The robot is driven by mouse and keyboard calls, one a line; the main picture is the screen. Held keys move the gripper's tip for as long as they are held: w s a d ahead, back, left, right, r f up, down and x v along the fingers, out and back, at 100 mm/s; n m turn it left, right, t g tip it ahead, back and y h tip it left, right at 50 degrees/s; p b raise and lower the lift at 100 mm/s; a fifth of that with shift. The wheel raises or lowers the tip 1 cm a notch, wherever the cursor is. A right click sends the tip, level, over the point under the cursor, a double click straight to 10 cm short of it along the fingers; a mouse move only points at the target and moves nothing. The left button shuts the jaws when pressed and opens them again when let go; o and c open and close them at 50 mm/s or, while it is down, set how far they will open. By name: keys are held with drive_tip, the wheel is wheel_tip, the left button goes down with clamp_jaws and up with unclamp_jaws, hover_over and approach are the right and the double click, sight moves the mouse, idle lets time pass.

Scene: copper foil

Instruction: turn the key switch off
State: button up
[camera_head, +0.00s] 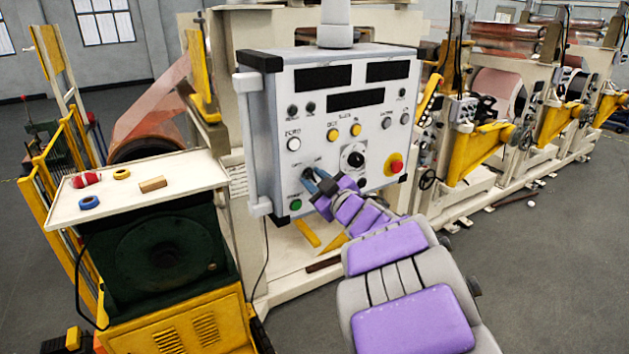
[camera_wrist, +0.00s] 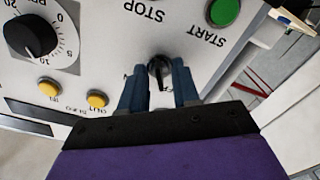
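The key switch is a small dark rotary switch on the front of the white control panel (camera_head: 270,150). In the wrist view the key switch (camera_wrist: 160,70) shows between my fingertips. In the head view my gripper (camera_head: 318,181) reaches the panel's lower left part and partly covers the switch. In the wrist view my gripper (camera_wrist: 158,75) has its two blue-grey fingers apart, one on each side of the key. I cannot tell whether they touch it. The switch's labels are mostly hidden by the fingers.
A green button (camera_head: 295,205) lies just below the switch. A black dial (camera_head: 354,156) and a red emergency button (camera_head: 394,165) are to the right. A white-topped cabinet (camera_head: 150,184) with tape rolls stands left. Yellow-armed machinery (camera_head: 478,150) stands at right.

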drive_tip(key=v, duration=1.7)
drive_tip(key=shift+s, duration=0.2)
drive_tip(key=shift+r, duration=0.1)
